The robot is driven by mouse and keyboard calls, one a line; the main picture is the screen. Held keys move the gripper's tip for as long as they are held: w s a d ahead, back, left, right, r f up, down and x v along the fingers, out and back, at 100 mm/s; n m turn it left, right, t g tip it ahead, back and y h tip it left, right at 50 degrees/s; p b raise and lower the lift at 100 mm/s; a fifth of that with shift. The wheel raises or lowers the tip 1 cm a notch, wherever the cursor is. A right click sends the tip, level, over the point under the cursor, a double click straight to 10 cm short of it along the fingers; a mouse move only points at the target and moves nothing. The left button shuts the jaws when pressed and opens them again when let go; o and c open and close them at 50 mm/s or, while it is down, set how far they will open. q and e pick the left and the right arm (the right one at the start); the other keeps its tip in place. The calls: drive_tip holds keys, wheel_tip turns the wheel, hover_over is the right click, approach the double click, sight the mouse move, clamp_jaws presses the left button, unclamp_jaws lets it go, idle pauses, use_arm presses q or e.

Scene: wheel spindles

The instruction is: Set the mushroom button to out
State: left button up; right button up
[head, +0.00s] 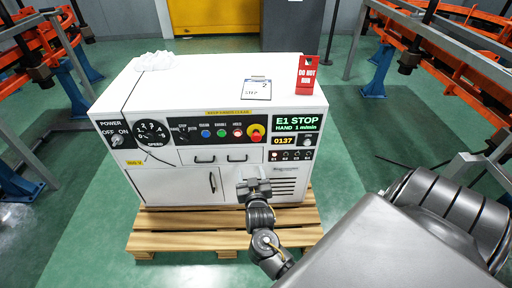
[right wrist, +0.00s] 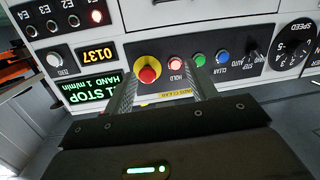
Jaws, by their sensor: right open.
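The mushroom button (head: 256,132) is a red cap on a yellow round base, at the right of the black control strip on the white cabinet's front. In the right wrist view, which is upside down, the mushroom button (right wrist: 148,71) shows close up between the fingers, nearer the left one. My right gripper (head: 254,188) is in front of the cabinet, below the button in the picture. In the wrist view my right gripper (right wrist: 163,80) is open and empty, its fingers apart and pointing toward the panel. I see no contact with the button. My left gripper is not in view.
The white cabinet (head: 200,92) stands on a wooden pallet (head: 190,241). Beside the button are a lit HOLD button (head: 237,132), other buttons, a speed dial (head: 151,132) and a display (head: 297,122) reading "E1 STOP".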

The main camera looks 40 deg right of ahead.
drive_tip(key=m+h, duration=0.2)
approach(256, 138)
drive_tip(key=b+x, duration=0.1)
drive_tip(key=x, duration=0.6)
drive_tip(key=shift+d+f+b, duration=0.1)
drive_tip(key=shift+b, duration=0.3)
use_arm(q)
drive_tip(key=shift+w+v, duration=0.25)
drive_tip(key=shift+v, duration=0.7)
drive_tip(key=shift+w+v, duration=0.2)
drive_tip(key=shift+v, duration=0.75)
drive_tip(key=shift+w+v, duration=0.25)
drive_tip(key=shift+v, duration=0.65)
use_arm(e)
drive_tip(key=shift+w+d, duration=0.4)
drive_tip(key=shift+w, duration=0.2)
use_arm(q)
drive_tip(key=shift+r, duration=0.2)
use_arm(e)
drive_tip(key=shift+c, duration=0.5)
